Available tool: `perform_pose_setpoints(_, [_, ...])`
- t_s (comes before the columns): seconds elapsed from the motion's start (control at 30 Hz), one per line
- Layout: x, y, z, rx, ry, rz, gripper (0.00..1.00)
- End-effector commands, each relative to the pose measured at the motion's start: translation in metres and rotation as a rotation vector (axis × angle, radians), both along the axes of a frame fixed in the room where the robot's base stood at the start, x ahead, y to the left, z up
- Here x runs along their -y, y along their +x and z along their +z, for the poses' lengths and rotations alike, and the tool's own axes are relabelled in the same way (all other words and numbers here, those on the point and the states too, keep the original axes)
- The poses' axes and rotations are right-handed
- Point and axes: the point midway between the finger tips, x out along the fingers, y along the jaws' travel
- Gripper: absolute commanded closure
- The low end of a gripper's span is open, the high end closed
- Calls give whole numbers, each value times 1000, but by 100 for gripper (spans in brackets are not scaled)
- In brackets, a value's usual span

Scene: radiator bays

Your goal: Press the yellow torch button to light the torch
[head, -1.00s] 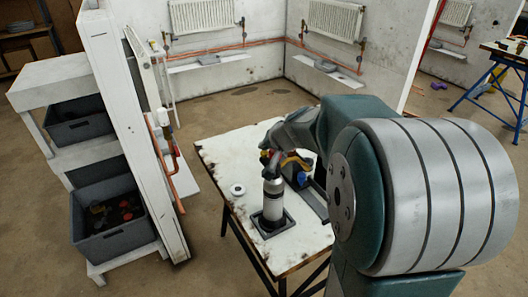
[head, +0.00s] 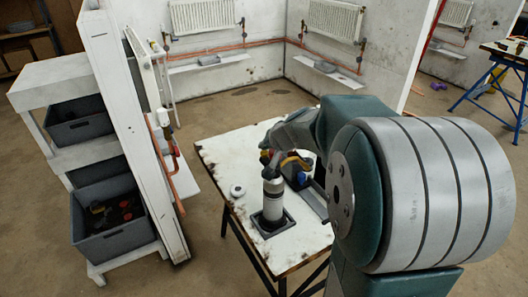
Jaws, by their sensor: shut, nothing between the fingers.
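The torch (head: 273,197) stands upright on the white worktable, a grey cylinder with a dark head, in a dark square holder (head: 262,226). Yellow shows close behind the torch head, but I cannot tell whether it is the torch button. My arm reaches in from the right, and my gripper (head: 268,152) is at the torch's top. It is shut and empty. It looks small and dark here, and I cannot tell whether it touches the torch. No flame is visible.
The worktable (head: 215,153) also carries a small white roll (head: 237,191) and a dark tray (head: 313,201) right of the torch. A white partition (head: 130,130) and shelves with grey bins (head: 112,243) stand at the left. Open floor lies behind the table.

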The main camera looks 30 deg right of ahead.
Motion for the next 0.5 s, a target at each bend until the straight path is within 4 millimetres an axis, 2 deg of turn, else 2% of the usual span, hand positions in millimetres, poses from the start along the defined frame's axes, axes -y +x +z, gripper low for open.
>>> perform_pose_setpoints(0.03, [-3,-6,-16,-34,14,5,100])
perform_pose_setpoints(0.5, [-4,-7,-6,-34,14,5,100])
